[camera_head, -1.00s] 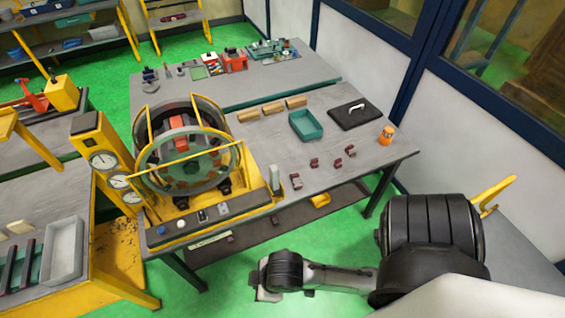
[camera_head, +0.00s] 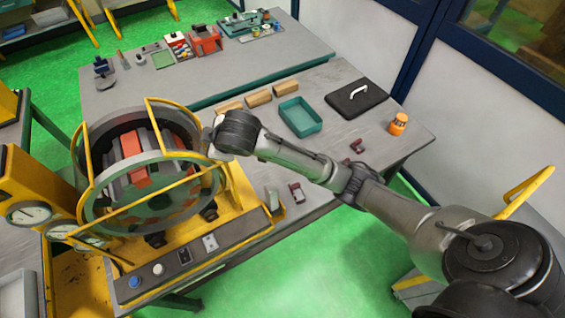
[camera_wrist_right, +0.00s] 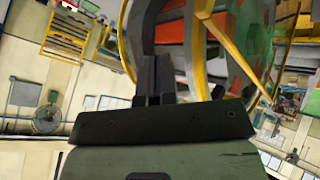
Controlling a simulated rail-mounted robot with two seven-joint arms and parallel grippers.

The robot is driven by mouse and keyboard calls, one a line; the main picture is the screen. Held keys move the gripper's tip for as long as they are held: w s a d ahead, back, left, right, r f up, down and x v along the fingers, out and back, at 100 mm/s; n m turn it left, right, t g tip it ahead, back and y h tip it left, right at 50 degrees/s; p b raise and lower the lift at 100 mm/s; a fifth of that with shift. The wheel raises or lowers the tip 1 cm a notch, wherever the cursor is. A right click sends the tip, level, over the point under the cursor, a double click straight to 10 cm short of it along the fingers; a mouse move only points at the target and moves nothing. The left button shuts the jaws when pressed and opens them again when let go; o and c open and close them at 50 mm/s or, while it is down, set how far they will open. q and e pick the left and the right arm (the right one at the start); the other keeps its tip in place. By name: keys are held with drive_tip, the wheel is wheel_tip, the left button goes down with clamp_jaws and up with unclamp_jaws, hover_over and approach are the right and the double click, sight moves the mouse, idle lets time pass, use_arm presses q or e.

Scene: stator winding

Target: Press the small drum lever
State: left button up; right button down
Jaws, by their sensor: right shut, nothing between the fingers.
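The drum (camera_head: 135,165), a round grey-green frame with a stator core of orange-red and grey blocks inside, stands on a yellow base. A small upright grey lever-like piece (camera_head: 275,207) stands at the right end of the base's control panel; I cannot tell if it is the small drum lever. My right gripper (camera_wrist_right: 153,62) is shut and empty. In the head view its hand is at the drum's upper right side, with the fingertips hard to make out. In the wrist view the drum (camera_wrist_right: 196,45) rises just beyond the fingers; contact cannot be told. My left gripper is not in view.
The panel carries a blue button (camera_head: 134,282), a white button (camera_head: 157,269) and switches. Yellow guard bars (camera_head: 172,115) surround the drum. A teal tray (camera_head: 300,117), a black case (camera_head: 357,97) and an orange jar (camera_head: 398,124) sit on the bench. Dials (camera_head: 30,213) stand left.

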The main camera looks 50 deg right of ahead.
drive_tip(key=w+d+f+n+g+y+b, duration=0.2)
drive_tip(key=d+f+n+g, duration=0.35)
drive_tip(key=f+g, duration=0.35)
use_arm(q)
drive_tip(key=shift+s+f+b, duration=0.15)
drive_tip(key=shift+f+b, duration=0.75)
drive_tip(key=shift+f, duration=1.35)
use_arm(e)
drive_tip(key=s+d+f+n+g+y, duration=0.2)
drive_tip(key=d+f+g+y, duration=0.1)
drive_tip(key=d, duration=0.6)
drive_tip(key=shift+d+y, duration=0.35)
drive_tip(key=shift+y, duration=0.35)
drive_tip(key=shift+s+n, duration=0.1)
drive_tip(key=shift+n, duration=0.15)
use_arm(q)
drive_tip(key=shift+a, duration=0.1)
